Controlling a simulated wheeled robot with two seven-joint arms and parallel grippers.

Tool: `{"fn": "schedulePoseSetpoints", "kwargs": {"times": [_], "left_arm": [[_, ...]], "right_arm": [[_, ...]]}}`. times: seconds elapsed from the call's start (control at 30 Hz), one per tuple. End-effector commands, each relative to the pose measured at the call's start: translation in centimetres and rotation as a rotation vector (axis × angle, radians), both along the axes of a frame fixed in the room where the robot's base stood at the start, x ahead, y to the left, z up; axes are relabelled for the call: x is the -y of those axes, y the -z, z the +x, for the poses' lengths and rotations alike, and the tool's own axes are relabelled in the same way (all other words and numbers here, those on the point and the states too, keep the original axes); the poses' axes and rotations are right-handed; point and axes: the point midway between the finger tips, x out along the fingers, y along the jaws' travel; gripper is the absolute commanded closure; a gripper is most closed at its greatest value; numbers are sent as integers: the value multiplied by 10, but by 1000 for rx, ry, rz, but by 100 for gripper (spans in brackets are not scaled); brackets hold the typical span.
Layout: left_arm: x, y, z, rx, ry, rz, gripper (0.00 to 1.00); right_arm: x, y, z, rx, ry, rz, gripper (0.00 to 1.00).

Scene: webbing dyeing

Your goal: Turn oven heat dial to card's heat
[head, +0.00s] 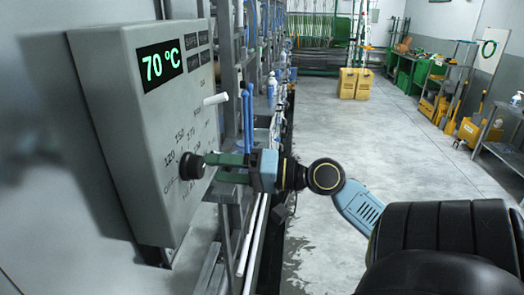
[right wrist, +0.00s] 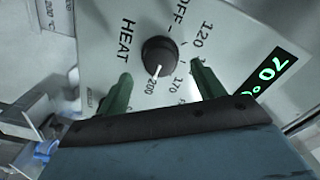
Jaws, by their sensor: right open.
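The oven heat dial (head: 191,166) is a round black knob on the grey oven control panel (head: 125,110). It also shows in the right wrist view (right wrist: 160,52), where its white pointer line points toward the printed 200. My right gripper (head: 212,168) is open, its green fingers at the dial. In the right wrist view, the fingertips (right wrist: 161,70) are on either side of the dial, with gaps to it. The panel's green display (head: 161,66) reads 70 °C. My left gripper is not in view.
A white lever (head: 215,99) sticks out from the panel above the dial. A metal rack (head: 228,60) with blue hanging items stands right behind the panel. Yellow boxes (head: 355,83) stand farther back. The concrete floor (head: 340,125) at the right is mostly clear.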

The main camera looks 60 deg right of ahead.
Motion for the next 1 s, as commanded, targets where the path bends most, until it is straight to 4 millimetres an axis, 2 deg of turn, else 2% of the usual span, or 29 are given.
{"fn": "schedulePoseSetpoints", "kwargs": {"times": [0.03,0.3,0.5,0.7,1.0], "left_arm": [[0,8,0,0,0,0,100],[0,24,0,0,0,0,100],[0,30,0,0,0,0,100],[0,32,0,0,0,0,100],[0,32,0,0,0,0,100]], "right_arm": [[4,4,-8,-2,0,-2,32],[25,3,-48,0,2,0,32],[36,1,-69,0,1,-1,32],[39,0,-77,0,-1,-2,32],[39,0,-77,-1,-2,-1,32]]}}
